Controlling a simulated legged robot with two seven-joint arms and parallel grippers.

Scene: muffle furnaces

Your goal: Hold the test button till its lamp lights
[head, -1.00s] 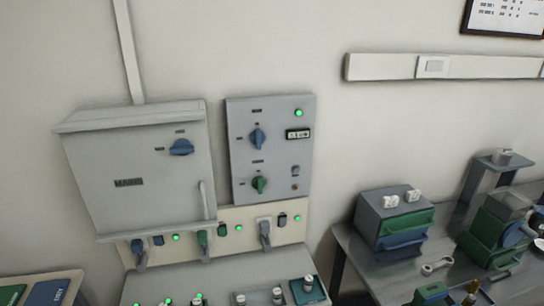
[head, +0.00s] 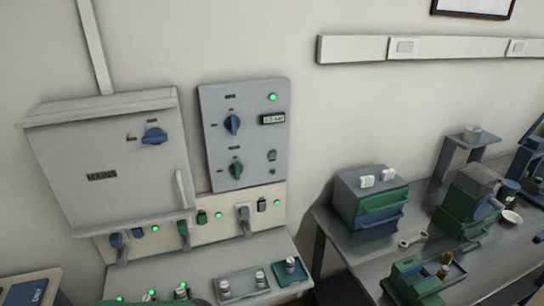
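A grey control panel (head: 244,135) hangs on the wall left of centre. It carries a blue rotary knob (head: 232,124), a green rotary knob (head: 236,170), a small display (head: 272,119) and a lit green lamp (head: 272,97) at the top right. A small grey button (head: 271,155) sits at its lower right, with a small dark brownish lamp (head: 272,171) below it that looks unlit. The labels are too small to read, so I cannot confirm which part is the test button. Neither gripper is in view.
A large grey mains box (head: 105,205) is left of the panel. Below is a cream strip (head: 215,230) with plugs, switches and lit green lamps, above a grey bench (head: 255,251). A metal table (head: 345,262) with drawers and tools stands right.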

